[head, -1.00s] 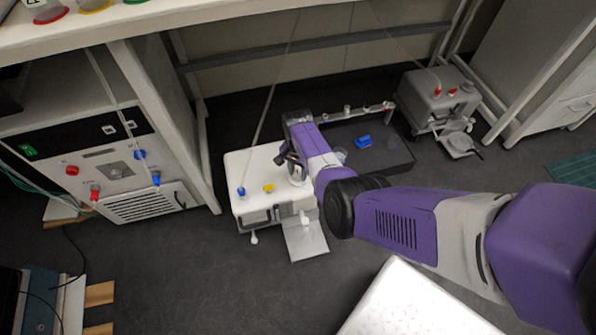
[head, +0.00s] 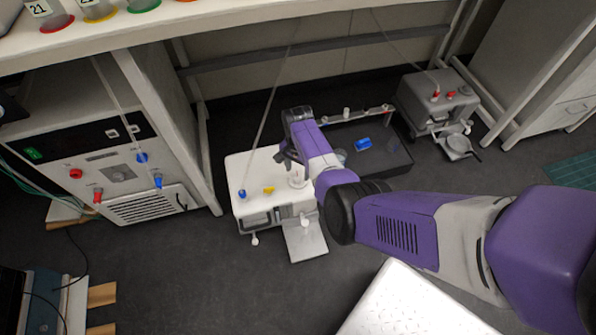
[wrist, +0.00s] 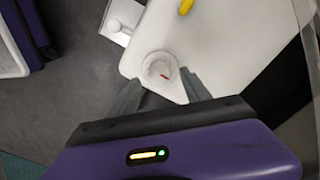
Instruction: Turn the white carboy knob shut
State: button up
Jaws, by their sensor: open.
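The white carboy (head: 250,165) stands on the floor under the bench, and its top also shows in the wrist view (wrist: 220,38). Its white round knob (wrist: 158,66), with a short red mark, is near the corner of the top; it also shows in the head view (head: 297,180). My gripper (wrist: 160,84) is open and empty. Its two dark fingers are spread, with the knob seen just beyond and between their tips. In the head view my gripper (head: 287,158) is over the carboy, and a gap shows between fingers and knob.
A blue fitting (head: 242,193) and a yellow fitting (head: 268,190) are on the carboy top. A dark tray (head: 385,160) with a blue item lies behind. A grey carboy (head: 437,95) stands at right.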

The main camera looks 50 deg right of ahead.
aim_at(298, 177)
notch_tip(298, 177, up, 5)
jog(key=shift+f+p, duration=0.2)
jog(key=shift+p, duration=0.6)
